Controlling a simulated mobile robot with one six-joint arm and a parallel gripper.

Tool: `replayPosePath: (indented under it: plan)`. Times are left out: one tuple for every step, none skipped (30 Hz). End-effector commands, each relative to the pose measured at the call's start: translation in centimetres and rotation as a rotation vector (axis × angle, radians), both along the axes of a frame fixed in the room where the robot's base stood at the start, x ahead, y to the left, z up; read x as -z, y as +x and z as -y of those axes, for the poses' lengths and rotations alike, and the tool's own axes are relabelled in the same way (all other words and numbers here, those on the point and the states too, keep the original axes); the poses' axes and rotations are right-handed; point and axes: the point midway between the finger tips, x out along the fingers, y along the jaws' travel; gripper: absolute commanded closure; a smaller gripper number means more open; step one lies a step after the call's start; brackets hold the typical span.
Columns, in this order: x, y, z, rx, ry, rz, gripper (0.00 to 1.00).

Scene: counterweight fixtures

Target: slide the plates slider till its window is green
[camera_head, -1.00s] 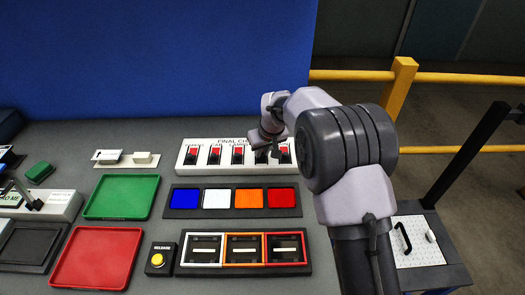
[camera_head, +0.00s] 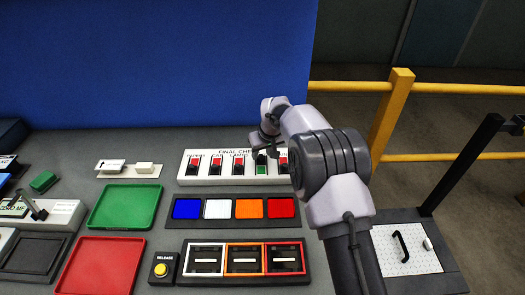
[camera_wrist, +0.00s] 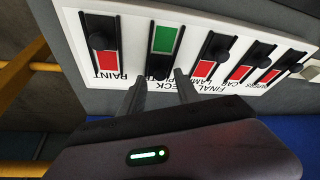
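The FINAL CHECK panel (camera_head: 222,181) is a white box with a row of black slider slots. The plates slider is the fourth from the left, partly behind my gripper, and its window (camera_head: 261,170) shows green. In the wrist view the green window (camera_wrist: 164,38) lies beyond its black knob (camera_wrist: 160,72), which sits at the label end of the slot. My gripper (camera_wrist: 160,88) has its two fingers apart, one on each side of the knob; contact cannot be told. It also shows over the panel in the head view (camera_head: 265,152). The plates label is partly hidden by the fingers.
The other sliders, such as the paint slider (camera_wrist: 103,50), show red windows with knobs at the opposite end. A four-colour tray (camera_head: 234,208) and framed slots (camera_head: 245,261) lie in front. A green tray (camera_head: 125,207) and red tray (camera_head: 100,265) are at left.

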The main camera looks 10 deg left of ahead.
Motion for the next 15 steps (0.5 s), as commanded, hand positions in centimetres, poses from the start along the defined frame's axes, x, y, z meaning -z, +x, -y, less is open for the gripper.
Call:
replayPosePath:
  plan:
    - [-0.2, 0.0, 0.0, 0.000, 0.000, 0.000, 0.61]
    - [-0.5, -0.1, 0.1, 0.000, 0.000, 0.000, 0.61]
    - [-1.0, -0.3, 0.2, 0.000, 0.000, 0.000, 0.61]
    - [-1.6, -0.4, 0.3, 0.000, 0.001, 0.001, 0.61]
    - [-2.2, -0.6, 0.5, 0.000, 0.001, 0.001, 0.61]
    - [-3.2, -0.9, 0.7, 0.000, 0.000, 0.002, 0.61]
    - [-4.0, -1.2, 0.9, 0.000, 0.000, 0.002, 0.61]
    - [-4.9, -1.4, 1.1, 0.000, 0.001, 0.003, 0.61]
    - [-6.0, -1.8, 1.4, 0.000, 0.001, 0.003, 0.61]
    - [-6.7, -2.1, 1.6, 0.000, 0.000, 0.002, 0.61]
    - [-7.6, -2.3, 1.8, 0.000, 0.001, 0.003, 0.61]
    - [-8.6, -2.7, 2.1, 0.000, 0.000, 0.002, 0.61]
    - [-9.4, -2.9, 2.3, 0.001, 0.001, 0.002, 0.61]
    - [-10.2, -3.2, 2.5, 0.000, 0.001, 0.003, 0.61]
    - [-11.2, -3.5, 2.7, 0.000, 0.001, 0.003, 0.61]
